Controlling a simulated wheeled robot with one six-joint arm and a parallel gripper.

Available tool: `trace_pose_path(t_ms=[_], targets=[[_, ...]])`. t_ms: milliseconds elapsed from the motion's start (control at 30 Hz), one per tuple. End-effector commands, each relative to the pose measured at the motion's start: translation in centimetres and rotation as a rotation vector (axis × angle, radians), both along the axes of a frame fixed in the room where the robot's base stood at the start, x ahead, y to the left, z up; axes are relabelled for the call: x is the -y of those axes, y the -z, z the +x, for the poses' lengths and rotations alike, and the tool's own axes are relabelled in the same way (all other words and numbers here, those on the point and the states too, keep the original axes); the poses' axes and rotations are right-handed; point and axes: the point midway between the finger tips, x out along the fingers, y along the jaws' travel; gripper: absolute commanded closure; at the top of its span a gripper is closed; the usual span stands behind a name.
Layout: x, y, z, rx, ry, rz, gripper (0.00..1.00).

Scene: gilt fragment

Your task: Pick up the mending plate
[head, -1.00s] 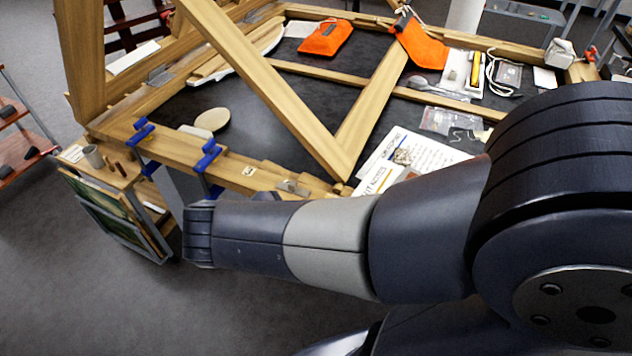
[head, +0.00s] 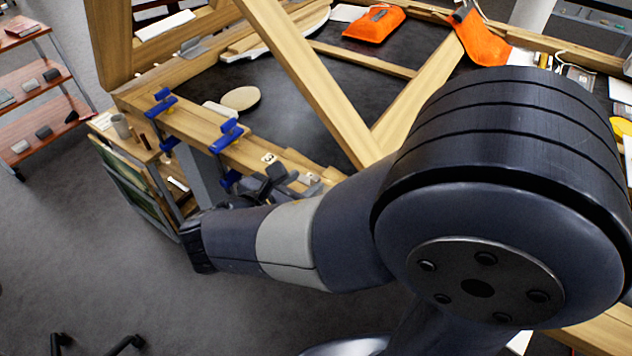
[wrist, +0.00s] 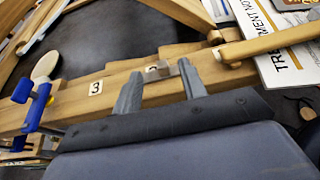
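A small grey metal piece, which looks like the mending plate (wrist: 168,70), lies on the wooden beam next to a number label in the wrist view. I see no contact. In the head view my gripper (head: 277,183) is dark and partly hidden by my arm.
Blue clamps (head: 228,137) grip the beam to the left, one also near in the wrist view (wrist: 38,105). A diagonal wooden brace (head: 310,80) rises behind. A printed sheet (wrist: 270,50) lies at the right. A small cart (head: 135,165) stands at the left.

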Motion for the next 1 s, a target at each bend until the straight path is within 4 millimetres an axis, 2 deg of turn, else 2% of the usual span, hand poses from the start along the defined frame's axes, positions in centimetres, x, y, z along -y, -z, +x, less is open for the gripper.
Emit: trace_pose_path(t_ms=[400,733,1000], targets=[[2.7,2.2,3.2,-0.001,0.003,0.000,0.60],[3.0,2.4,3.6,-0.001,0.000,0.001,0.60],[3.0,2.3,3.6,-0.001,0.000,0.001,0.81]])
